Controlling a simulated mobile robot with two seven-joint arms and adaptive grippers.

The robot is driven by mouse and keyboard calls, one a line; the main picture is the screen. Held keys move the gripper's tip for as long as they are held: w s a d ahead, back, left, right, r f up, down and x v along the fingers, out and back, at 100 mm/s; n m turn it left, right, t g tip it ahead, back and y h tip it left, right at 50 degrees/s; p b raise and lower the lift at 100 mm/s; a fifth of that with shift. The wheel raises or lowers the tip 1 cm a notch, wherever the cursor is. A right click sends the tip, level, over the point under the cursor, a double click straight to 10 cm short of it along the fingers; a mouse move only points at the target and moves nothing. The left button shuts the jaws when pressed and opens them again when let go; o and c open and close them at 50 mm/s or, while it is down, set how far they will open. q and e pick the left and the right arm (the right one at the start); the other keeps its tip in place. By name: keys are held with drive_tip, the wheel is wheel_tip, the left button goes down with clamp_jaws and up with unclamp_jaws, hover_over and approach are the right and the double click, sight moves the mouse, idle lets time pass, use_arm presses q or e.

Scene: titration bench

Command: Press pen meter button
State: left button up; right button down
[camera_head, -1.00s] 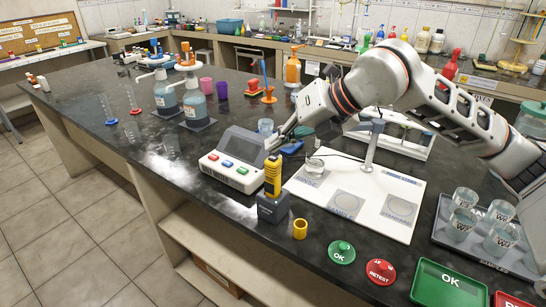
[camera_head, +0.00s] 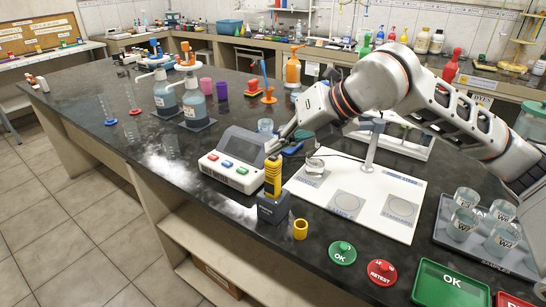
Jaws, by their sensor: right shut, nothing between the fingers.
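The yellow pen meter (camera_head: 273,178) stands upright in a dark grey holder (camera_head: 272,208) at the front of the bench. My right gripper (camera_head: 272,149) is shut and empty. Its fingertips point down and left, close above the top of the pen meter, beside the bench meter. I cannot tell whether they touch the pen meter, and its button is too small to make out. My left gripper is not in view.
A grey bench meter (camera_head: 234,160) with coloured buttons stands just left of the pen meter. A yellow cap (camera_head: 300,229) stands to the right in front. Green (camera_head: 342,253) and red (camera_head: 381,272) discs are in front.

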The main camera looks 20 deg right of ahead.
sight(277, 158)
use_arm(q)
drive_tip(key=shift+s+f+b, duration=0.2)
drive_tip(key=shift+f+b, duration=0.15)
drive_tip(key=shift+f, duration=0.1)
use_arm(e)
drive_tip(key=shift+f, duration=0.65)
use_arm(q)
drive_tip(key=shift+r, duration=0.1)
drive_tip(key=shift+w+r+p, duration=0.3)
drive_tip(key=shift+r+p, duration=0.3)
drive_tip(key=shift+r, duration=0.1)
use_arm(e)
drive_tip(key=shift+r, duration=0.95)
drive_tip(key=shift+r+p, duration=1.55)
drive_tip(key=shift+r, duration=1.05)
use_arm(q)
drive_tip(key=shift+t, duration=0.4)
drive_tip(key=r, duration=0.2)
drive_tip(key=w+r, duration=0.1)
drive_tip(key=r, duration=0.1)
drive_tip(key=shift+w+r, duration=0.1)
use_arm(e)
drive_tip(key=shift+f, duration=0.1)
